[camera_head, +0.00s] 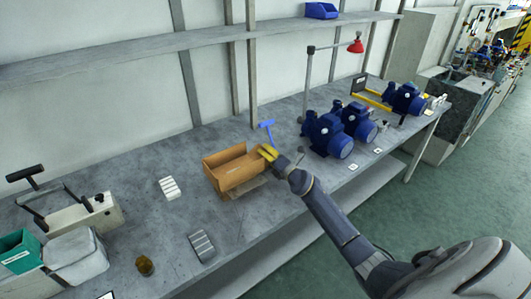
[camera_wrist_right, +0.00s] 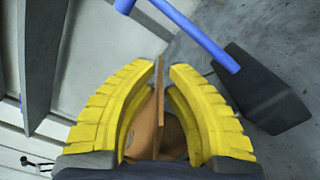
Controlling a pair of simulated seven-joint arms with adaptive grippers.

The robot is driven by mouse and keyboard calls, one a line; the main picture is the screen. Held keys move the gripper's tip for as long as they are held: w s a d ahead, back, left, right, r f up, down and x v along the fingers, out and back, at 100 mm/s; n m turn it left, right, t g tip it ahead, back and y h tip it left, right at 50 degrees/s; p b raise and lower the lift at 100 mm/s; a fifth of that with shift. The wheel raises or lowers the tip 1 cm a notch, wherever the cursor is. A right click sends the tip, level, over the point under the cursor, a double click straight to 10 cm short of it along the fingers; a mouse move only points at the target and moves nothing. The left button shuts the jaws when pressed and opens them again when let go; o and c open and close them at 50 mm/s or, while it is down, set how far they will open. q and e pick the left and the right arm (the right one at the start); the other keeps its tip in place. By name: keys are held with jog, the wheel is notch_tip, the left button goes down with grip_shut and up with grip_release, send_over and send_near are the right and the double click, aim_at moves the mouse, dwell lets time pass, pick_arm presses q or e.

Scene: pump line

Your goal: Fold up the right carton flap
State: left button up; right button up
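The open brown carton (camera_head: 226,180) stands on the grey bench in the middle of the head view. A lighter brown panel shows low at its right front side. My right gripper (camera_head: 267,152) is at the carton's right end, its yellow fingers at the upper edge. In the right wrist view, a thin brown carton panel (camera_wrist_right: 158,100) stands edge-on between the yellow fingers (camera_wrist_right: 161,68). The tips are close together, with a narrow gap on the panel's right; firm contact is unclear. My left gripper is not in view.
Blue pumps (camera_head: 328,136) stand to the right. A white ribbed block (camera_head: 169,188), a grey ribbed block (camera_head: 201,246) and a brown roll (camera_head: 145,265) lie left and front. Bare bench separates them.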

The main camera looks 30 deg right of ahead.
jog(key=o, duration=0.3)
jog(key=s+d, duration=0.1)
jog(key=s, duration=1.1)
jog(key=shift+d, duration=0.3)
